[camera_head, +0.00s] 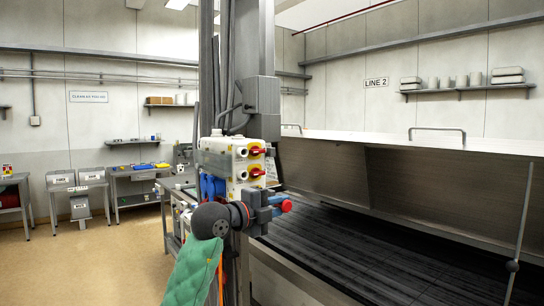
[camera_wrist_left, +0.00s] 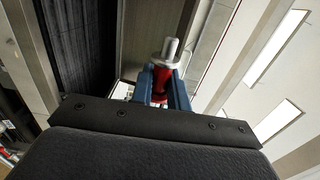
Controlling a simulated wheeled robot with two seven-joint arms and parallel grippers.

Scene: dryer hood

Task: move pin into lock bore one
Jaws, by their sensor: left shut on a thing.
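My left gripper (camera_head: 270,203) is shut on the pin, in front of the hood's near end. The pin's red body (camera_head: 286,206) points right in the head view. In the left wrist view, the red pin (camera_wrist_left: 161,84) with a pale metal collar and rounded metal tip stands between the blue fingers of the left gripper (camera_wrist_left: 163,88). The tip is free and touches nothing that I can make out. I cannot make out lock bore one in either view. My right gripper is not in view.
A white control box (camera_head: 225,160) with red and yellow rotary switches is on the post just above the gripper. The steel hood (camera_head: 410,180) with bar handles extends right over a dark conveyor bed (camera_head: 350,245). Side tables (camera_head: 135,178) stand at the left; floor there is clear.

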